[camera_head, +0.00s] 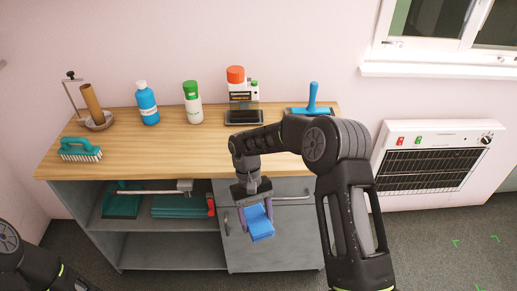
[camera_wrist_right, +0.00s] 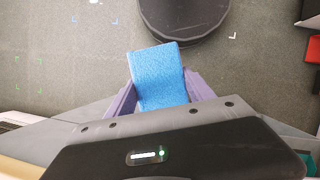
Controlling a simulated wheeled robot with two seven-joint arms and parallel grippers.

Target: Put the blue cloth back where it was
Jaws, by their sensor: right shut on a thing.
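The blue cloth (camera_head: 261,224) is a folded, bright blue piece. My right gripper (camera_head: 256,216) is shut on it, with a finger on each side, and holds it in the air in front of the cabinet door (camera_head: 270,251). In the right wrist view the cloth (camera_wrist_right: 158,75) sticks out from between the purple fingers, above the floor. Of my left arm only a part shows at the bottom left in the head view; its gripper is out of view.
The wooden counter (camera_head: 200,152) carries a teal brush (camera_head: 80,150), a blue bottle (camera_head: 147,103), a green-capped bottle (camera_head: 193,103), an orange-topped device (camera_head: 241,90) and a blue-handled tool (camera_head: 312,100). The open shelf (camera_head: 160,222) holds teal items. A heater (camera_head: 432,160) hangs at right.

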